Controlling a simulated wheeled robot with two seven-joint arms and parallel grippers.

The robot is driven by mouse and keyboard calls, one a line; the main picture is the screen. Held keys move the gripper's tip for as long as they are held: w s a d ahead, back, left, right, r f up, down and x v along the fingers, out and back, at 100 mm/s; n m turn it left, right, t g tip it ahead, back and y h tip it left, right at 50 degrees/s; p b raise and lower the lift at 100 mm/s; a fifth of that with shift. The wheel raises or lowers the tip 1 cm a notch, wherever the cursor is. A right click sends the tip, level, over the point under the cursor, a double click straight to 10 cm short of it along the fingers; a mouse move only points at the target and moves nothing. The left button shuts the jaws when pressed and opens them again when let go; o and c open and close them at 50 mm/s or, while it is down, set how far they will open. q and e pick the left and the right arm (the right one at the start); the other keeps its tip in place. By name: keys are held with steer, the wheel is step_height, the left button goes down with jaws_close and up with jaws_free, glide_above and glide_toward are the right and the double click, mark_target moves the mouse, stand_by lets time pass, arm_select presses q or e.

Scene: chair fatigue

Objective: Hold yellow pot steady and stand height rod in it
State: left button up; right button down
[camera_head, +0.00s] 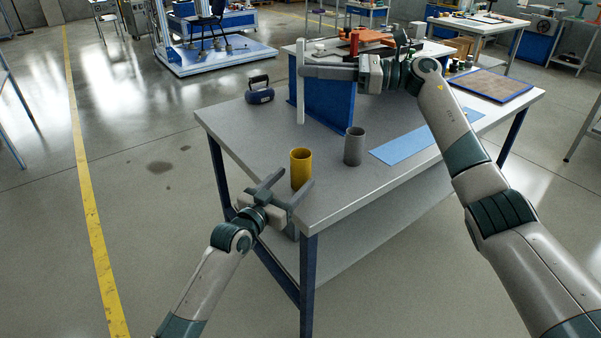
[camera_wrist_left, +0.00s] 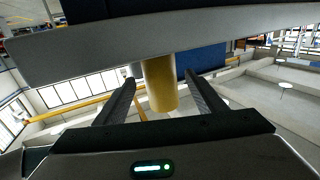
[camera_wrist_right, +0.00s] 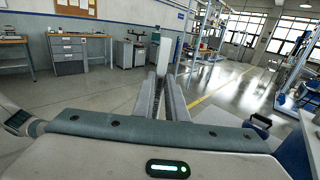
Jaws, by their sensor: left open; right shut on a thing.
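The yellow pot (camera_head: 301,168) stands upright near the table's front left corner. My left gripper (camera_head: 291,187) is open at the table edge, its fingers pointing at the pot; the left wrist view shows the pot (camera_wrist_left: 160,83) between and beyond the two fingers (camera_wrist_left: 163,85). My right gripper (camera_head: 302,71) is shut on the pale height rod (camera_head: 300,100), which hangs upright above the table, behind the yellow pot. In the right wrist view the rod (camera_wrist_right: 165,55) shows at the tips of the closed fingers (camera_wrist_right: 165,78).
A grey pot (camera_head: 354,147) stands right of the yellow pot. A blue mat (camera_head: 415,142) lies farther right. A blue-sided raised stand (camera_head: 328,103) is behind, next to a dark blue handled item (camera_head: 259,91). The tabletop left of the pots is clear.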

mark_target(296, 177)
arm_select(q)
steer(key=shift+x, duration=2.4)
steer(key=c, duration=1.2)
